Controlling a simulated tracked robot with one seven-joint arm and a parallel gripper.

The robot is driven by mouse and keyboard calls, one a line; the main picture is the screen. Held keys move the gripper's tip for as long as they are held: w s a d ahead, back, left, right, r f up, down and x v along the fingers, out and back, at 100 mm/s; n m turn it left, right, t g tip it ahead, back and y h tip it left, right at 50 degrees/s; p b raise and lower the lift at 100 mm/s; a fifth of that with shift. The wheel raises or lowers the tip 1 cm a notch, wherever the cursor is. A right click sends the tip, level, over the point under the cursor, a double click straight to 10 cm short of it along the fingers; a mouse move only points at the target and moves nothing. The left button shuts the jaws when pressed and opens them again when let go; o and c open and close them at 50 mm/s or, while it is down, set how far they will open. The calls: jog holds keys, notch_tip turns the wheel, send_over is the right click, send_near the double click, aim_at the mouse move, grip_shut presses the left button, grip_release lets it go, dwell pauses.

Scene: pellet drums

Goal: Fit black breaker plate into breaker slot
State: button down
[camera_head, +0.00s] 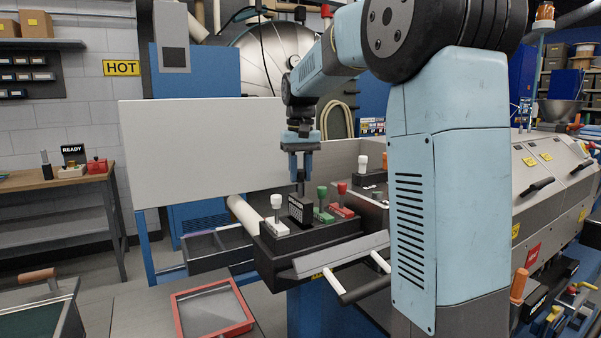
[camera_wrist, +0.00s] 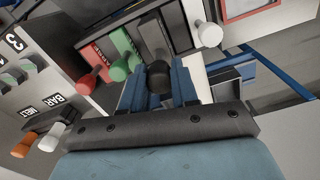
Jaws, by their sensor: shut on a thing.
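The black breaker plate (camera_head: 300,209) stands upright at the black rack (camera_head: 268,246), between a white-knobbed piece (camera_head: 277,226) and a green-knobbed piece (camera_head: 322,213). My gripper (camera_head: 300,180) points straight down above it and is shut on its black knob. In the wrist view the black knob (camera_wrist: 159,78) sits between the blue fingers of my gripper (camera_wrist: 158,92), with the dark plate (camera_wrist: 154,38) beyond it. I cannot tell whether the plate touches the rack floor or is lifted slightly. I cannot make out the breaker slot.
A red-knobbed piece (camera_head: 342,206) stands to the right in the rack. More knobbed pieces stand behind, including a white knob (camera_head: 363,162). A pale upright panel (camera_head: 200,150) stands behind left. A red-rimmed tray (camera_head: 212,309) lies in front. My arm hides much at right.

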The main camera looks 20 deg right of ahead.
jog(key=shift+f, duration=2.85)
dwell(0.8)
jog(key=c, duration=0.8)
grip_release()
notch_tip(320, 180, up, 14)
jog(key=shift+f, duration=0.2)
jog(key=s+f+t, duration=0.2)
jog(key=s+f, duration=0.2)
jog(key=s, duration=0.6)
jog(key=s+f+t, duration=0.1)
jog(key=s+f, duration=0.4)
jog(key=s, duration=0.5)
jog(key=s+f+t, duration=0.2)
jog(key=s+f, duration=0.2)
jog(key=s, duration=0.6)
jog(key=shift+a+f+t, duration=0.3)
jog(key=shift+a+f, duration=0.1)
